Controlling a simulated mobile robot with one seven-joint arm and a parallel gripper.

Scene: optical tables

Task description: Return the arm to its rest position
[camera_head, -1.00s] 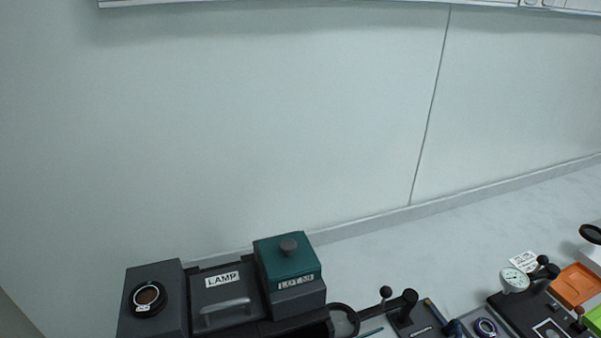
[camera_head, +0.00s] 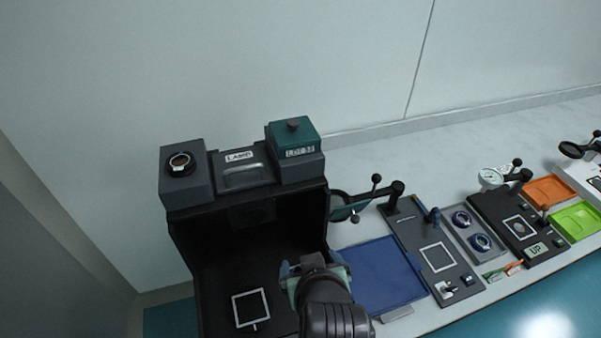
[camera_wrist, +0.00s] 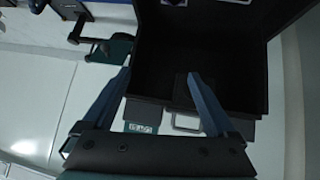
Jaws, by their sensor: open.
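My gripper (camera_head: 302,268) is in the lower middle of the head view, in front of the open side of a black box-like station and beside a blue mat. In the wrist view my gripper (camera_wrist: 158,88) shows two blue fingers spread wide apart with nothing between them. My arm comes up from the bottom edge of the head view. The black station (camera_head: 187,246) carries a lamp unit (camera_head: 240,168) and a green-topped box (camera_head: 292,135) on its top. The wrist view also shows the station's dark inside (camera_wrist: 228,55).
A white-outlined square (camera_head: 250,308) lies on the station's floor. The blue mat (camera_head: 378,275) lies right of my gripper. Further right are a dark plate (camera_head: 412,232), a grey tray with round parts (camera_head: 458,237), a dial gauge (camera_head: 490,178), an orange tray (camera_head: 548,190) and a green tray (camera_head: 577,222).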

